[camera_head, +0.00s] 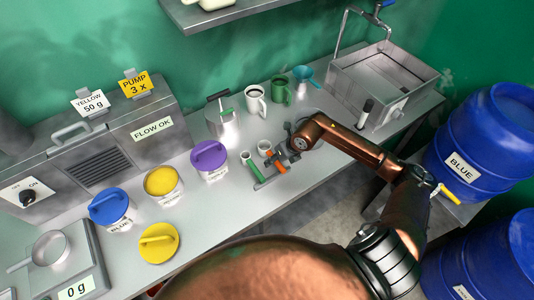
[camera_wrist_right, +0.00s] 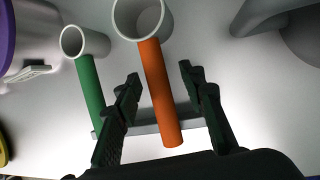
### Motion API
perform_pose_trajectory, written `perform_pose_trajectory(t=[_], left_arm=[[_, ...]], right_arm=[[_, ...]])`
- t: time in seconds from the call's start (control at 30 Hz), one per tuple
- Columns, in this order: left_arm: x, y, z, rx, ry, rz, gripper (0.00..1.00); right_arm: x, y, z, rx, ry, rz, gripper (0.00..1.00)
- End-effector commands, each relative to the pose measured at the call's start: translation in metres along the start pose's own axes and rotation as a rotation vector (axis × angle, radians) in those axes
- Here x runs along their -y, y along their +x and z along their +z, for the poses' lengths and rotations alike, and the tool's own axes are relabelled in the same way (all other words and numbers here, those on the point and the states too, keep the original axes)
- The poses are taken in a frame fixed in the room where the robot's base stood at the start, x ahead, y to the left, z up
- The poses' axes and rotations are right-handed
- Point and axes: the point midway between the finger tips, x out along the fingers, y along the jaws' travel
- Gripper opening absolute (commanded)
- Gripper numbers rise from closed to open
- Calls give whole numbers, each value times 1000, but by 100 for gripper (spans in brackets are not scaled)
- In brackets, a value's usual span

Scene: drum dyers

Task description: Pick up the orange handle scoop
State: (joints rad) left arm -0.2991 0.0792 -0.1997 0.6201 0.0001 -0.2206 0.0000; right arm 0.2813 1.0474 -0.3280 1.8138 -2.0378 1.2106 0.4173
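The orange handle scoop has a pale round cup and an orange handle (camera_wrist_right: 158,90); it also shows in the head view (camera_head: 280,167). It sits on a low rack (camera_head: 268,180) on the steel counter. My right gripper (camera_wrist_right: 160,74) is open, with one finger on each side of the orange handle. Gaps show between the handle and both fingers. In the head view my right gripper (camera_head: 282,156) is over the scoop and partly hides it. My left gripper is not in view.
A green handle scoop (camera_wrist_right: 88,85) stands close left of the orange one. Purple (camera_head: 209,156), yellow (camera_head: 162,182) and blue (camera_head: 110,207) tubs stand further left. Mugs (camera_head: 255,100) and a metal can (camera_head: 221,117) are behind; a sink (camera_head: 383,80) is at the right.

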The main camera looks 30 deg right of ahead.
Motion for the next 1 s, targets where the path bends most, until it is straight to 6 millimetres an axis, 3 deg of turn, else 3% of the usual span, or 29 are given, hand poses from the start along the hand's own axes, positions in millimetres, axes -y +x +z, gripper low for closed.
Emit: perform_pose_trajectory(t=[0.17, 0.57, 1.0], left_arm=[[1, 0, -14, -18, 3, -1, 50], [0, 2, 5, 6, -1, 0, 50], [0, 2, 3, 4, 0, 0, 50]], right_arm=[[-1, 1, 1, 0, -3, 0, 37], [-1, 4, 0, 0, -3, 1, 37], [-1, 3, 0, 0, -3, 1, 6]])
